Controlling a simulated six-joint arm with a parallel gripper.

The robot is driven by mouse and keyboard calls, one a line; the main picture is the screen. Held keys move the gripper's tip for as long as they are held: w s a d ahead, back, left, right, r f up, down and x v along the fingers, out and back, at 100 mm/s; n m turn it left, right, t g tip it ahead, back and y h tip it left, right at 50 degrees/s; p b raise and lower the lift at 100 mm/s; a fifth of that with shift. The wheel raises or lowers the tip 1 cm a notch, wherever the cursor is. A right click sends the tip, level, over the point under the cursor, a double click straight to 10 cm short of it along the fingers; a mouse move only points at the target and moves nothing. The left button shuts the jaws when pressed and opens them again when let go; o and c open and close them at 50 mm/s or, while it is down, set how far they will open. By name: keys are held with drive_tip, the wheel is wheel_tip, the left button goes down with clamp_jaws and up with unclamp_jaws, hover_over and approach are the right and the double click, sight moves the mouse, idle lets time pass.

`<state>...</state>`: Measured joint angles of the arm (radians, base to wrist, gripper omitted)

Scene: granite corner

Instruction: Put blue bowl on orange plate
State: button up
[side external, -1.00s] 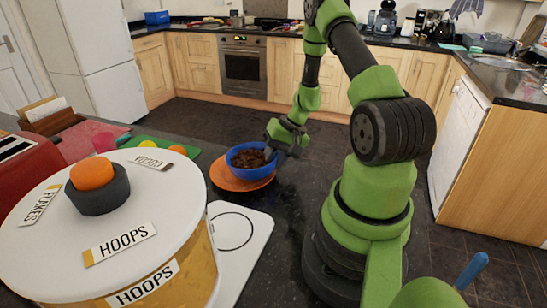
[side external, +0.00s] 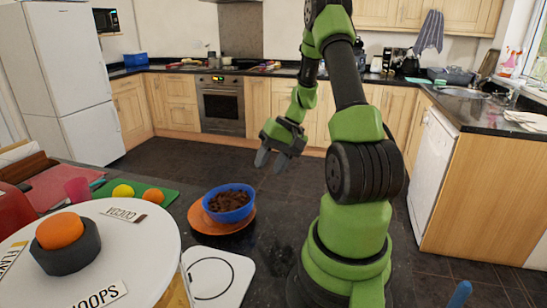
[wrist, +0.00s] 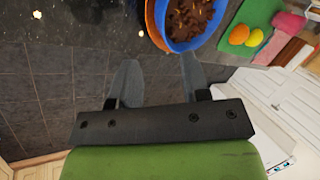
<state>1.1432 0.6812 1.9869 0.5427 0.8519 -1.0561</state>
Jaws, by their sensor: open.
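The blue bowl (side external: 230,205), filled with brown pieces, sits on the orange plate (side external: 206,226) on the dark granite counter. Part of the plate shows from under the bowl. My gripper (side external: 269,163) is open and empty, raised above and to the right of the bowl, clear of it. In the wrist view, the bowl (wrist: 182,46) and the plate's orange edge (wrist: 150,14) are at the top, beyond the spread fingers (wrist: 160,82).
A green board (side external: 165,198) with a yellow and an orange fruit lies left of the plate. A large white-topped canister (side external: 150,250) stands at the front left. A white pad (side external: 235,278) lies in front of the plate. Bare counter lies to the plate's right.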

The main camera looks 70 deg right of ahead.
drive_tip(key=w+a+r+n+h, duration=0.1)
drive_tip(key=w+a+r+n, duration=0.25)
drive_tip(key=a+r, duration=1.05)
drive_tip(key=s+a+r+n+t, duration=0.2)
drive_tip(key=s+a+r, duration=0.3)
drive_tip(key=s+a, duration=0.3)
drive_tip(key=shift+a+n+t, duration=0.3)
drive_tip(key=shift+a+n, duration=0.45)
drive_tip(key=shift+a, duration=0.75)
drive_tip(key=shift+r, duration=0.1)
